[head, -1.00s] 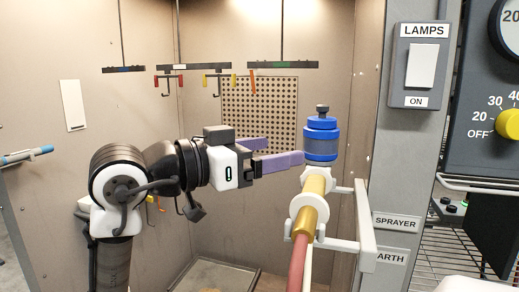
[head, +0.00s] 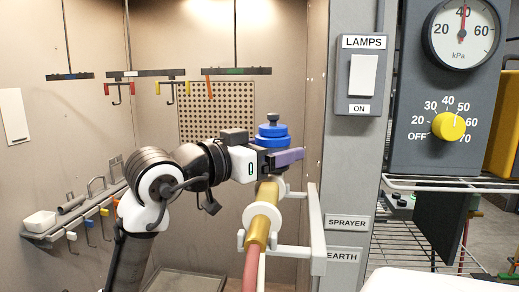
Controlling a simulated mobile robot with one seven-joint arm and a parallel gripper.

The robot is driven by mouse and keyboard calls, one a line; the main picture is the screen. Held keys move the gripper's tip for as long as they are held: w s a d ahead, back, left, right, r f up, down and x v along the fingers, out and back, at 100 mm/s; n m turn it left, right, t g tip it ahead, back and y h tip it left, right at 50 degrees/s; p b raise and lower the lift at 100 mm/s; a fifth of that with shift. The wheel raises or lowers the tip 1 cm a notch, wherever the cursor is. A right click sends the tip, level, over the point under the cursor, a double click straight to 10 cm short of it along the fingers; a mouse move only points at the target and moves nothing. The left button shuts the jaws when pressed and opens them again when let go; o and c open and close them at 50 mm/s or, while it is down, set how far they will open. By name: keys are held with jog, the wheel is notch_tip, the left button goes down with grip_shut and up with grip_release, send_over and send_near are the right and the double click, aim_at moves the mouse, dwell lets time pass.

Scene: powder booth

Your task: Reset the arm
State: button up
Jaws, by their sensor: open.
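My gripper (head: 289,156) has purple fingers and is open. It is level with the sprayer's blue cup (head: 272,131), pointing right. The near finger crosses in front of the cup's lower part; the far finger is mostly hidden behind the cup. I cannot tell whether either finger touches it. The sprayer (head: 262,215), with a gold body and a red hose, rests upright in a white holder (head: 316,230) on the booth's right post. My arm reaches in from the lower left, bent at the elbow.
Hanging bars with coloured hooks (head: 145,73) are above. A shelf (head: 75,222) with a white tub (head: 40,221) and coloured hooks is on the left wall. A lamp switch (head: 363,76), a gauge (head: 464,32) and a yellow knob (head: 449,126) are at right.

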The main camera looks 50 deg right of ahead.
jog(key=shift+d, duration=0.25)
